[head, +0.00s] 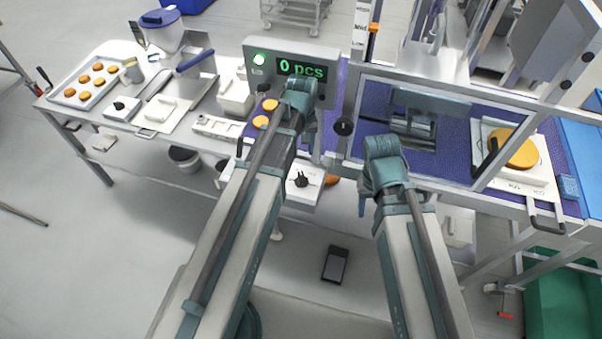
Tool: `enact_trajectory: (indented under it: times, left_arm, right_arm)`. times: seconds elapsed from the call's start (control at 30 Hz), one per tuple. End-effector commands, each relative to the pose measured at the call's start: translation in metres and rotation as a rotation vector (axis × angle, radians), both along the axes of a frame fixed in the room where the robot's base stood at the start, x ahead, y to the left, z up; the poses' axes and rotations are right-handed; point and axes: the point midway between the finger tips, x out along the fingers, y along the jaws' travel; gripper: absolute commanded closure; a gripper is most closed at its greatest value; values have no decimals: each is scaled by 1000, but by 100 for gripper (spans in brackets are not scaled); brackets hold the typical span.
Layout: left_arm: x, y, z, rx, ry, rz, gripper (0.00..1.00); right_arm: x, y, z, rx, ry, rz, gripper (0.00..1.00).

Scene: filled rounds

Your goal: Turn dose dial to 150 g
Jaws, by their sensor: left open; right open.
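A black pointer knob (301,180) sits on a white panel with small marks, low in the middle, partly beside my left arm. Another round black knob (344,127) is on the machine's front frame, between my two grippers. I cannot tell from the picture which one is the dose dial, and no setting can be read. My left gripper (300,96) is in front of the display box, above and left of the round knob. My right gripper (383,148) is to the right of the round knob, before the blue belt. Both are open, and I see nothing held.
A display box (250,83) reads "0 pcs" in green and has a lit green button. A tray (66,92) of orange rounds is on the left bench. A large orange round (515,150) lies on a white scale at right. A green crate (560,305) stands lower right.

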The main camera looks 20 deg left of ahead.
Motion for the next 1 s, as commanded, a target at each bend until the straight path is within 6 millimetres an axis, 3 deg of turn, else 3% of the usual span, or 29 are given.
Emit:
enact_trajectory:
  times: [1.0]
  left_arm:
    - [0,0,-128,0,0,-1,45]
  right_arm:
    - [0,0,-128,-2,0,6,50]
